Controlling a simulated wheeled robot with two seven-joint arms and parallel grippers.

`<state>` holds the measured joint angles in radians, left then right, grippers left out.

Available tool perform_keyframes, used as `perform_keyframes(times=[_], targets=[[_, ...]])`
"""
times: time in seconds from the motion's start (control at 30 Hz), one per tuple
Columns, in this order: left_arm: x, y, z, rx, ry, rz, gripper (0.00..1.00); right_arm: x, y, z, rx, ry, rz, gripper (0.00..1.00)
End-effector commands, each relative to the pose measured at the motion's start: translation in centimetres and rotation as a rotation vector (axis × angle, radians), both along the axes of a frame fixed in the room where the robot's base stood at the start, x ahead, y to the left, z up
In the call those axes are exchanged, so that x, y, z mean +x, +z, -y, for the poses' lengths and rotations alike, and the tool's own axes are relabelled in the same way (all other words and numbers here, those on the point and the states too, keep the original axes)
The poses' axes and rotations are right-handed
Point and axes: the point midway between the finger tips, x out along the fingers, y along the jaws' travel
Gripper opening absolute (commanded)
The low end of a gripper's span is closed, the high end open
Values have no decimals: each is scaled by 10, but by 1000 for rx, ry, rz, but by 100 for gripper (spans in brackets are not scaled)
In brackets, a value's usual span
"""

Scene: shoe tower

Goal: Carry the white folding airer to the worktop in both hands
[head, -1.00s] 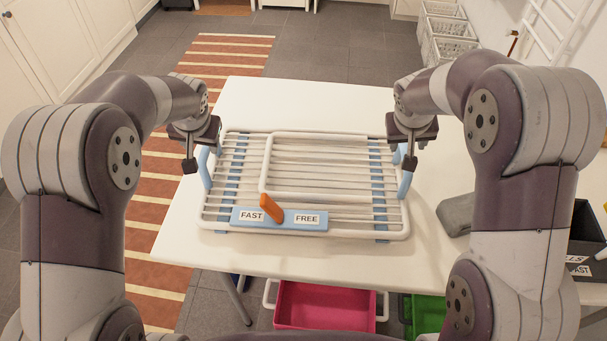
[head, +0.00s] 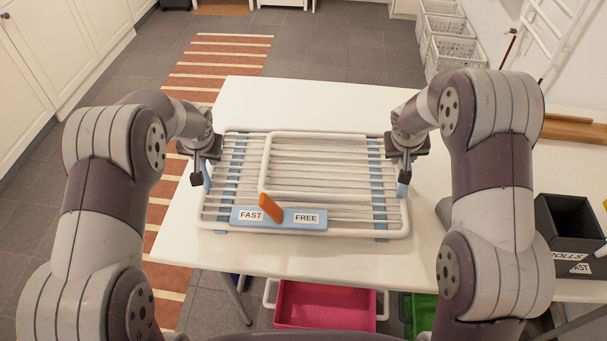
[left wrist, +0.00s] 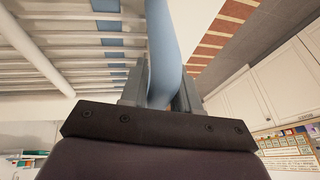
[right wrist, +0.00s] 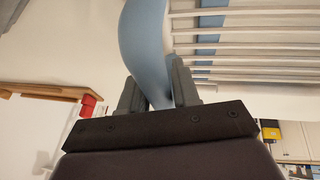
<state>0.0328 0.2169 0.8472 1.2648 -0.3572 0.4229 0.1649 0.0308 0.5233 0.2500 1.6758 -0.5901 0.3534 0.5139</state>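The white folding airer (head: 330,185) lies flat on the white table (head: 290,258). It has blue crossbars, a blue handle at each side and a blue front strip (head: 285,217) marked FAST and FREE, with an orange lever (head: 270,207) tilted toward FAST. My left gripper (head: 197,180) is at the left handle; in the left wrist view its fingers are close against both sides of that blue handle (left wrist: 163,45). My right gripper (head: 403,178) is at the right handle; in the right wrist view its fingers flank that blue handle (right wrist: 146,40) closely. The fingertips are partly hidden.
A dark box (head: 568,225) stands on a white surface at the right. A grey object beside the airer is mostly behind my right arm. A pink bin (head: 325,305) and a green bin (head: 422,312) are below the table. White baskets (head: 450,50) stand behind.

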Motion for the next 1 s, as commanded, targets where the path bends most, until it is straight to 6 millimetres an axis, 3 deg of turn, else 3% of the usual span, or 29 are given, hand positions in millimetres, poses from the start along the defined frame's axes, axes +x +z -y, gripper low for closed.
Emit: perform_keyframes(times=[0.03, 0.1, 1.0], targets=[[0, 0, 0, 0, 0, 0, 14, 0, 0, 0, 0, 0, 0, 14], [0, 0, 0, 0, 0, 0, 0, 0, 0, 0, 0, 0, 0, 0], [0, 1, 0, 0, 0, 1, 0, 0, 0, 0, 0, 0, 0, 0]])
